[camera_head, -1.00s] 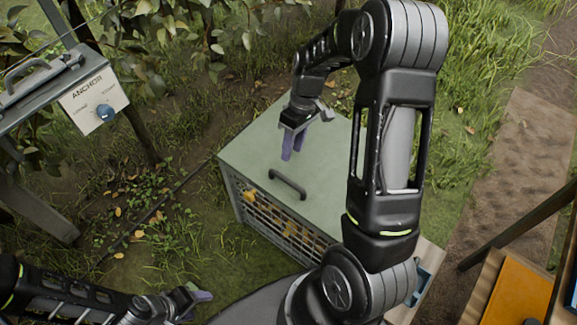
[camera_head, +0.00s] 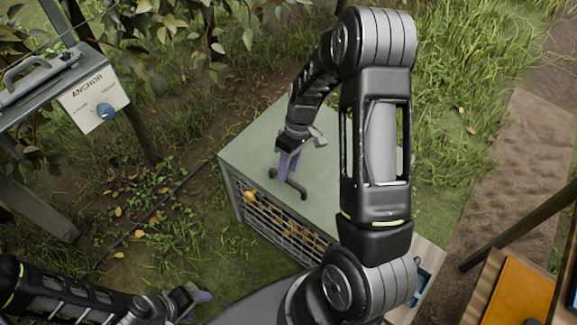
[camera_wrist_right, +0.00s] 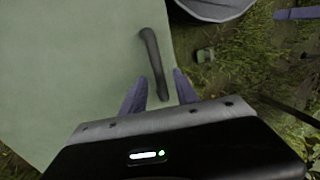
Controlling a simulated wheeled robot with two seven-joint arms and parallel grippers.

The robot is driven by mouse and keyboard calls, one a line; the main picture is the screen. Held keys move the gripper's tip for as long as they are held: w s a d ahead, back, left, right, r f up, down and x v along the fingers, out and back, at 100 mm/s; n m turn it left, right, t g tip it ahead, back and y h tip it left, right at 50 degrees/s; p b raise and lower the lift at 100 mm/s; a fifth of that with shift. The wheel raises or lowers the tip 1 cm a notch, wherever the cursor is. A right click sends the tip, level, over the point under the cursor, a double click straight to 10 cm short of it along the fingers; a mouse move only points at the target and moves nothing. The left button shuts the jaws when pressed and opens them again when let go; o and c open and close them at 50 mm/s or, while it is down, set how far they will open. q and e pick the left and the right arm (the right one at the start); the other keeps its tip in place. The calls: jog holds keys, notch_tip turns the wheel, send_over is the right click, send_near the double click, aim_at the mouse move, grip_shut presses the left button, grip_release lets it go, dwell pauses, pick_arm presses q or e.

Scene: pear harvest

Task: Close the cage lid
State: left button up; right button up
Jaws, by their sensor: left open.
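The cage (camera_head: 262,215) has a mesh front with yellow fruit showing through it. Its grey-green lid (camera_head: 250,150) lies flat over the top; it also shows in the right wrist view (camera_wrist_right: 70,70). The lid's dark handle (camera_head: 290,187) is near the front edge. My right gripper (camera_head: 287,177) is at the handle, fingers pointing down. In the right wrist view its purple fingers (camera_wrist_right: 160,88) are apart, with the near end of the handle (camera_wrist_right: 153,62) between and ahead of them; contact cannot be told. My left gripper (camera_head: 202,298) is open, low at the left, away from the cage.
A white ANCHOR panel (camera_head: 92,102) with a blue knob stands on a frame at the left. Leafy branches hang behind it. Grass surrounds the cage. A wooden structure with an orange panel (camera_head: 520,293) is at the lower right. My right arm hides the cage's right part.

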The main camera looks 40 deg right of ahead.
grip_shut()
dwell(0.3)
dwell(0.9)
jog(key=shift+o, duration=0.5)
grip_release()
jog(key=shift+r, duration=0.1)
jog(key=v, duration=0.7)
jog(key=shift+d+r, duration=0.15)
jog(key=shift+r, duration=0.1)
